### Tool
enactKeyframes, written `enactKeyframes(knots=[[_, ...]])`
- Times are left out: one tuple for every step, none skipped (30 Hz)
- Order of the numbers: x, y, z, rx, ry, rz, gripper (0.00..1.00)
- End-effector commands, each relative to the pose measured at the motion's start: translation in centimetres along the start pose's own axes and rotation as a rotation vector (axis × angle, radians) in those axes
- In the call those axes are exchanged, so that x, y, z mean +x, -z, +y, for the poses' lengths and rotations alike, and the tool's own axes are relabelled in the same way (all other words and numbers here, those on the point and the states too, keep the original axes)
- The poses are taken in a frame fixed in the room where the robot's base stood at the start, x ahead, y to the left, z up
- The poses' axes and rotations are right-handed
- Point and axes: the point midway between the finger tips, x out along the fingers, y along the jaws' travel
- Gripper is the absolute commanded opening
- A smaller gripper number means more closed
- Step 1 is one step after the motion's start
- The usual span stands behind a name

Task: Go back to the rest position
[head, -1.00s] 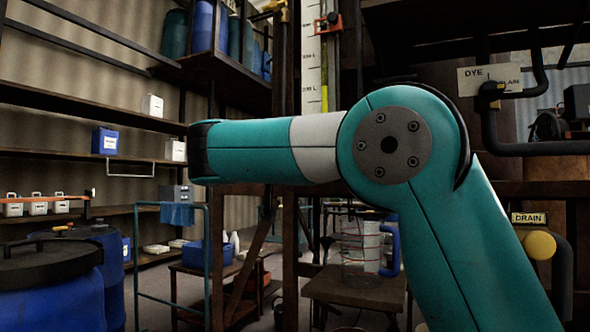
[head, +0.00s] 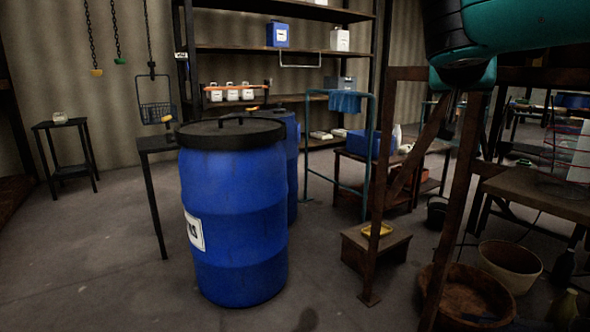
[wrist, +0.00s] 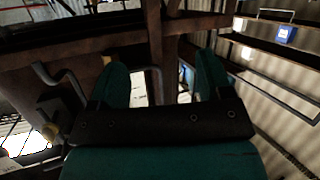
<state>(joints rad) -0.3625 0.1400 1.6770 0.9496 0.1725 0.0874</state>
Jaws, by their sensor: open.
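My gripper (wrist: 161,72) shows in the wrist view with its two teal fingers apart. The space between the fingers holds nothing; a brown beam and shelving show behind it. In the head view only part of my teal arm shows, at the top right edge. I cannot make out the fingers there.
A blue barrel (head: 235,225) with a black lid stands on the floor in the middle. A wooden step (head: 376,250) and a wide brown tub (head: 467,296) are at the right. A small dark table (head: 63,125) stands far left. The floor at front left is clear.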

Motion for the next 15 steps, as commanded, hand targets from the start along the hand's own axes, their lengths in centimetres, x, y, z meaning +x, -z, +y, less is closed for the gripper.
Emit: enactKeyframes(knots=[[-0.7,-3.0,-1.0,-0.062,0.104,-0.090,0.72],[-1.4,-5.0,-1.8,-0.102,0.174,-0.149,0.72],[-2.5,-7.8,-2.7,-0.156,0.264,-0.228,0.72],[-3.6,-9.9,-3.2,-0.198,0.331,-0.288,0.72],[-4.8,-12.0,-3.7,-0.239,0.396,-0.345,0.72],[-6.5,-14.8,-4.0,-0.292,0.477,-0.419,0.72],[-7.9,-16.7,-4.1,-0.329,0.534,-0.472,0.72],[-9.4,-18.5,-4.1,-0.364,0.590,-0.521,0.72],[-11.3,-20.8,-4.0,-0.408,0.658,-0.583,0.72],[-12.7,-22.3,-3.8,-0.440,0.706,-0.626,0.72],[-14.1,-23.7,-3.6,-0.469,0.751,-0.664,0.72],[-15.9,-25.4,-3.2,-0.505,0.807,-0.713,0.72],[-17.1,-26.6,-2.8,-0.531,0.845,-0.748,0.72],[-18.4,-27.6,-2.5,-0.554,0.883,-0.778,0.72],[-19.9,-28.9,-1.9,-0.584,0.930,-0.818,0.72]])
